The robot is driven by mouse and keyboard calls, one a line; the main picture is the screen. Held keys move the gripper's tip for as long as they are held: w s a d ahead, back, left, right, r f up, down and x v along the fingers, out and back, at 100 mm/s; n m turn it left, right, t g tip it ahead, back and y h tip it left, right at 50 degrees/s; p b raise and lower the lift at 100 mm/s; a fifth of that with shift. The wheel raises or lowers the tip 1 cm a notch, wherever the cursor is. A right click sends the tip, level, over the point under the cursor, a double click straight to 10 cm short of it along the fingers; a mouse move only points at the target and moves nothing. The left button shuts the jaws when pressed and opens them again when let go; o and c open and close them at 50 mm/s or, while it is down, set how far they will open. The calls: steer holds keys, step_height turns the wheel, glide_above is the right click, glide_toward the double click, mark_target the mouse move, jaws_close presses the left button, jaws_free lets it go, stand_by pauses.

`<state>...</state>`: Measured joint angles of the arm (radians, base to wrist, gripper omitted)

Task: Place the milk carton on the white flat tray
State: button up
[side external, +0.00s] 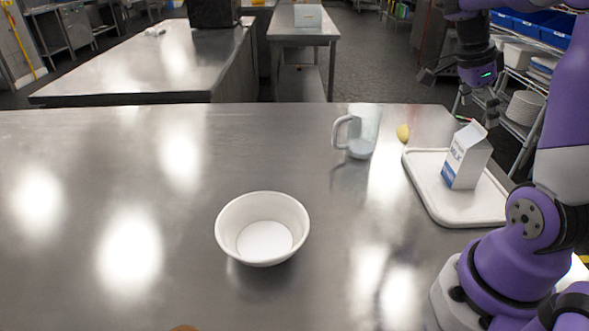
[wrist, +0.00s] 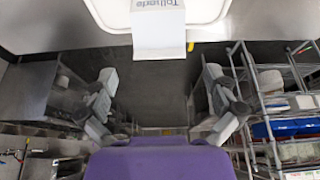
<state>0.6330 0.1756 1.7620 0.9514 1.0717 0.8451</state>
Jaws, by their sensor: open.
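The white and blue milk carton (side external: 466,157) stands upright on the white flat tray (side external: 440,203), at the right of the counter in the side view. In the wrist view the carton (wrist: 158,35) is at the top edge, partly cut off, with the tray (wrist: 112,18) behind it. My gripper (side external: 459,95) is open and empty, above and beyond the carton in the side view. In the wrist view my gripper (wrist: 160,92) has its fingers spread wide, with nothing between them but floor behind. It is apart from the carton.
A clear jug (side external: 361,132) and a yellow lemon-like thing (side external: 403,132) stand left of the tray. A white bowl (side external: 262,203) sits mid-counter. The counter's left side (side external: 90,190) is clear. Shelving racks (side external: 520,110) stand beyond the counter at right.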

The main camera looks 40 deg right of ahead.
steer(key=shift+v, duration=0.9)
steer(key=w+a+n+t+y, duration=0.1)
steer(key=a+n+t, duration=0.3)
steer(key=a+n, duration=0.8)
steer(key=w+a+n+t+y, duration=0.2)
steer(key=w+a+n+t, duration=0.1)
steer(key=a+n, duration=1)
steer(key=shift+w+a+f+n+t, duration=0.2)
steer(key=shift+w+f+n+t, duration=0.15)
steer(key=shift+n+t, duration=0.6)
